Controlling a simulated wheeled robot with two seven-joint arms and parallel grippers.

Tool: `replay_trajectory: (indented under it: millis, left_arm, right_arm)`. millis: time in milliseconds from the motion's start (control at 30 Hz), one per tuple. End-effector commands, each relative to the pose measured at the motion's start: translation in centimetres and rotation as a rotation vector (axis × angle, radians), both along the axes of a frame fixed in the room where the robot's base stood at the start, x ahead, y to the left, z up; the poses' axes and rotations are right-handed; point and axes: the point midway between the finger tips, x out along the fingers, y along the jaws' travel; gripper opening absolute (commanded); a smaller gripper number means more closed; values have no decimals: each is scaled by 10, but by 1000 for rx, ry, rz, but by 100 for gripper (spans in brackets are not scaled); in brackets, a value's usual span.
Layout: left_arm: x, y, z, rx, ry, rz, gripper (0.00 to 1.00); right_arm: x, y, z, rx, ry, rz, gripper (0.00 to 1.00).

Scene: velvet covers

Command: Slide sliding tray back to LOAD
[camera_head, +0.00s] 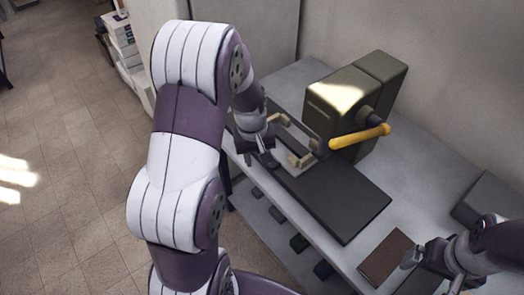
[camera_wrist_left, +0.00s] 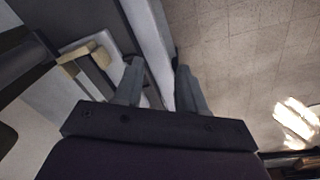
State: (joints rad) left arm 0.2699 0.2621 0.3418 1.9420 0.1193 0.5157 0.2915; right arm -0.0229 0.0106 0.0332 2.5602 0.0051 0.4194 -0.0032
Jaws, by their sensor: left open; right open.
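The sliding tray (camera_head: 299,160) has a pale frame with beige corner blocks and lies at the left part of a long dark base plate (camera_head: 340,196), in front of the machine. A beige block of it also shows in the left wrist view (camera_wrist_left: 84,57). My left gripper (camera_head: 265,158) is open at the tray's near left side; in the left wrist view its fingers (camera_wrist_left: 157,68) stand apart over the bench edge. I cannot tell whether they touch the tray. My right gripper (camera_head: 418,258) is open at the lower right, away from the tray. No LOAD mark is readable.
The dark olive machine (camera_head: 342,105) with a yellow-handled lever (camera_head: 360,137) stands behind the plate. A brown flat block (camera_head: 386,257) lies by my right gripper, and a grey box (camera_head: 488,200) sits at the right. Dark blocks hang along the bench front. Tiled floor lies left.

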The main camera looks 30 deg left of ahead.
Motion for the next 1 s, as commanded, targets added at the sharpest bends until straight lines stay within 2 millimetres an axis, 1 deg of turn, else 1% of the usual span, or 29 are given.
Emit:
replay_trajectory:
  millis: [33, 100, 200, 300, 367, 467, 700, 800, 900, 1000]
  left_arm:
    - [12, 11, 2, -12, -5, 80, 40]
    - [29, 23, 1, -35, -15, 203, 40]
    - [51, 37, 1, -68, -31, 373, 40]
    - [65, 43, 2, -96, -41, 502, 40]
    - [67, 43, -1, -103, -41, 529, 40]
    - [70, 42, -17, -104, -39, 531, 40]
    - [81, 37, -80, -103, -40, 527, 40]
    - [84, 36, -100, -102, -42, 528, 40]
    - [86, 35, -112, -102, -42, 526, 40]
    - [88, 35, -118, -102, -44, 525, 40]
  right_arm:
    - [0, 0, 6, 0, 0, 0, 100]
    - [0, 0, 9, 0, 0, 0, 100]
    - [0, 0, 11, 0, 0, 0, 100]
    - [0, 0, 12, 0, 0, 0, 100]
    - [0, 0, 12, 0, 0, 0, 100]
    - [0, 0, 14, 0, 0, 0, 100]
    - [0, 0, 22, 0, 0, 0, 100]
    - [0, 0, 23, 0, 0, 0, 100]
    - [0, 0, 24, 0, 0, 0, 100]
    - [0, 0, 24, 0, 0, 0, 100]
